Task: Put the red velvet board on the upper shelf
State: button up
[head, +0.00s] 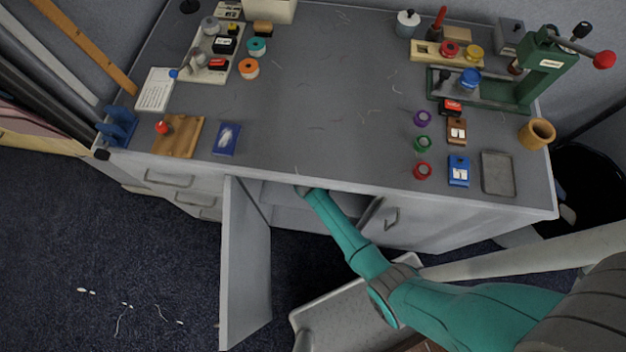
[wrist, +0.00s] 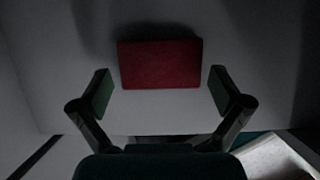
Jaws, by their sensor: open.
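The red velvet board (wrist: 160,63) is a flat dark red rectangle in the wrist view. It lies on a pale shelf surface (wrist: 160,120) inside the dim cabinet. My gripper (wrist: 160,93) is open, with one finger on each side near the board's lower corners. The fingers appear apart from the board, and nothing is between them but its near part. In the head view my teal arm reaches into the open cabinet under the tabletop, and the gripper and board are hidden there. Whether this surface is the upper or lower shelf I cannot tell.
An open cabinet door (head: 246,265) stands left of my arm, and another door (head: 379,214) is at its right. The grey tabletop (head: 320,110) above carries spools, small boxes and a green press (head: 540,75). A white step-like panel (head: 340,305) is below the arm.

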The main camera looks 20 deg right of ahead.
jog(key=v, duration=0.7)
jog(key=shift+r, duration=0.15)
jog(key=s+r+m+t+y, duration=0.1)
jog(key=s+r+m+t, duration=0.15)
jog(key=s+m, duration=0.35)
jog(key=s+d+r+m+t+y, duration=0.1)
jog(key=s+r+m, duration=0.3)
jog(key=s, duration=0.4)
jog(key=s+r+m+t, duration=0.2)
jog(key=s+r+m, duration=0.15)
jog(key=s, duration=0.45)
jog(key=s+r+m+t, duration=0.1)
jog(key=s+r+m, duration=0.3)
jog(key=r, duration=0.5)
jog(key=s+r+m+t, duration=0.2)
jog(key=r+m, duration=0.4)
jog(key=r, duration=0.3)
jog(key=s+r+m+t, duration=0.2)
jog(key=s+r+m, duration=0.3)
jog(key=r, duration=0.5)
jog(key=shift+s+d+m+y, duration=0.3)
jog(key=shift+d+m, duration=0.05)
